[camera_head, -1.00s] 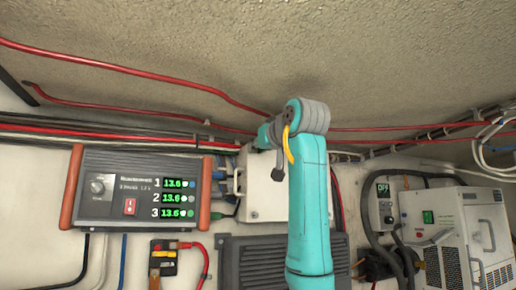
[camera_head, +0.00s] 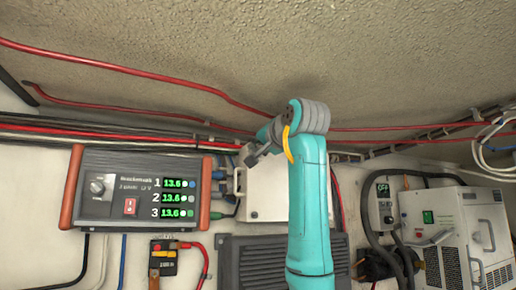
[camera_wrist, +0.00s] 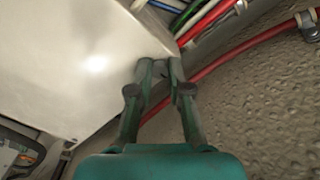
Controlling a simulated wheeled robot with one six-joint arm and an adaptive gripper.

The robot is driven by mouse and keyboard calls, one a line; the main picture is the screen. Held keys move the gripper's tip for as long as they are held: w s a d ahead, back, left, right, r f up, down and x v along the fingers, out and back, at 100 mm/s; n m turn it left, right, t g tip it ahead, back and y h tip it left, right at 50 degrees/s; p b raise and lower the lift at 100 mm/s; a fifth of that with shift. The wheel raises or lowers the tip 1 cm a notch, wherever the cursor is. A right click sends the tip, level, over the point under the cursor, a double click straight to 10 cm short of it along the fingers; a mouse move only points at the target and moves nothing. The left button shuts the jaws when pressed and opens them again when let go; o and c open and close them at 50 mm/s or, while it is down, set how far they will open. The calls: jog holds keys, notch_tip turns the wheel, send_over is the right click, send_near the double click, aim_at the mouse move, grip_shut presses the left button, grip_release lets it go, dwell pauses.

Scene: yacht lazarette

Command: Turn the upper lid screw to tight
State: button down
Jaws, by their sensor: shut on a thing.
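The white lid box (camera_head: 264,204) is on the wall behind my arm; in the wrist view its pale lid (camera_wrist: 75,55) fills the upper left. My gripper (camera_wrist: 161,68) is shut at a corner of the lid, next to the red cable. The fingertips close on something small there, which fits the upper lid screw, but they hide it and its turn position cannot be read. In the head view my gripper (camera_head: 250,158) is at the box's upper left, partly hidden by my wrist.
Red cables (camera_head: 400,127) run along the wall top, close above the box. A charger panel with green readouts (camera_head: 137,190) is at left. A dark finned unit (camera_head: 262,262) sits below the box. A white ventilated unit (camera_head: 465,240) and black hoses are at right.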

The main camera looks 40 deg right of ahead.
jog(key=shift+m, duration=0.3)
dwell(0.4)
jog(key=c, duration=1.1)
grip_release()
jog(key=v, duration=1.2)
jog(key=shift+s, duration=0.1)
